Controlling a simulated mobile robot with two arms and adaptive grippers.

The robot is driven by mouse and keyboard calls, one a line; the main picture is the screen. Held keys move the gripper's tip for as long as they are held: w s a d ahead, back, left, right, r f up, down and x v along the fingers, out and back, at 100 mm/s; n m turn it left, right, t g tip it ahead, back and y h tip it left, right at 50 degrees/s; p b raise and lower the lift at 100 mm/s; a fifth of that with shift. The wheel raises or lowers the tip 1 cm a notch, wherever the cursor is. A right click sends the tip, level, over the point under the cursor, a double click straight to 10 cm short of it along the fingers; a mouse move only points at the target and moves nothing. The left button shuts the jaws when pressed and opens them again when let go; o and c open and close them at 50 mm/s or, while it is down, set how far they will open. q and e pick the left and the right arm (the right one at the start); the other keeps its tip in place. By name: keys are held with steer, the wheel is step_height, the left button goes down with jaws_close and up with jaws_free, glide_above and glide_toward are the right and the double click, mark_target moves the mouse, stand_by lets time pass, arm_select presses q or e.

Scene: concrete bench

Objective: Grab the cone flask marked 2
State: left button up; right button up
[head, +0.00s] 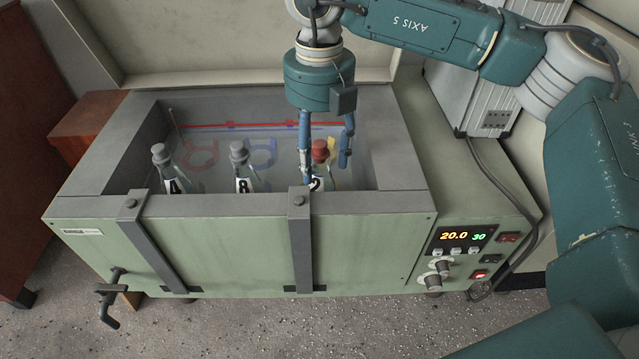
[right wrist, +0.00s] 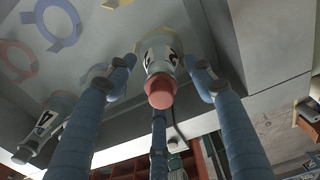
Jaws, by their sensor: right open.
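The cone flask marked 2 (head: 320,151) has a red stopper and stands in the bath at the right end of a row of flasks. In the right wrist view the flask (right wrist: 160,92) shows its stopper towards the camera and part of a dark mark on its white label. My right gripper (head: 326,166) points down over it with blue fingers spread. In the right wrist view the fingers stand around the flask, with visible gaps at its left and right. In the head view a finger and the bath's front wall hide part of the flask. My left gripper is not in view.
The green bath (head: 230,245) has grey rims and front clamps.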

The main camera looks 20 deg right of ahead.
steer(key=shift+d+f, duration=0.1)
steer(key=shift+f, duration=0.55)
jaws_close()
steer(key=shift+r, duration=0.15)
